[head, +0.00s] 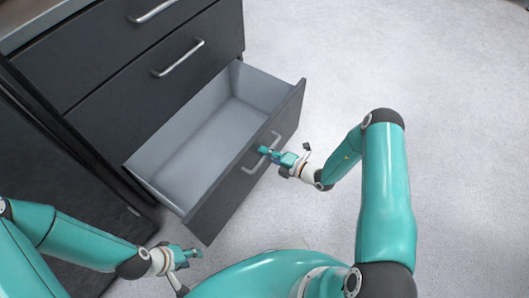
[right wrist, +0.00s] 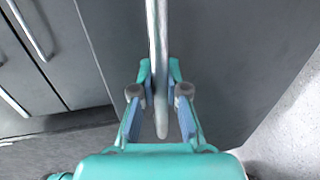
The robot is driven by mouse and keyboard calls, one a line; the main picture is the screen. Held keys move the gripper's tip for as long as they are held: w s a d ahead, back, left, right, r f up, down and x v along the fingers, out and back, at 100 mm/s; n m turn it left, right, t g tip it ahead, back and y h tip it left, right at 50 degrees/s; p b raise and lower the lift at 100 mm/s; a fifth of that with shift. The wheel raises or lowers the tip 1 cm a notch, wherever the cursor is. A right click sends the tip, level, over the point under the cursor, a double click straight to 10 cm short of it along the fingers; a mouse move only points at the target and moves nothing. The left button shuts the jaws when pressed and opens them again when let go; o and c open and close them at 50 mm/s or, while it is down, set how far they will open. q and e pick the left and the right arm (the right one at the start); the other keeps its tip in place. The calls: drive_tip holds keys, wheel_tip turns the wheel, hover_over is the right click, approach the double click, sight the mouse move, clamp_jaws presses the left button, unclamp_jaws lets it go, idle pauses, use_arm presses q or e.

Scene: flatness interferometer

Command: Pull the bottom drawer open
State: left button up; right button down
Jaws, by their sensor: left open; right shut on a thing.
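The bottom drawer (head: 246,180) of the dark cabinet stands pulled out, and its grey inside is empty. Its front carries a metal bar handle (head: 250,166). My right gripper (head: 267,153) is at this handle in the head view. In the right wrist view my right gripper (right wrist: 160,88) has its fingers on both sides of the handle bar (right wrist: 157,45), shut on it. My left gripper (head: 190,253) is open and empty, low at the left, apart from the drawer front.
Two upper drawers with handles (head: 180,58) are closed above the open drawer. A dark cabinet door (head: 60,190) is at the left. The pale speckled floor (head: 420,70) is clear at the right and beyond the drawer.

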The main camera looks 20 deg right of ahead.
drive_tip(key=c, duration=1.2)
unclamp_jaws()
drive_tip(key=shift+s+a+f, duration=0.1)
drive_tip(key=shift+s+a, duration=0.1)
drive_tip(key=shift+a, duration=0.15)
drive_tip(key=shift+d, duration=0.1)
drive_tip(key=shift+d, duration=0.15)
drive_tip(key=shift+s+d, duration=0.15)
drive_tip(key=shift+s, duration=0.05)
drive_tip(key=v, duration=1.1)
drive_tip(key=shift+s, duration=0.2)
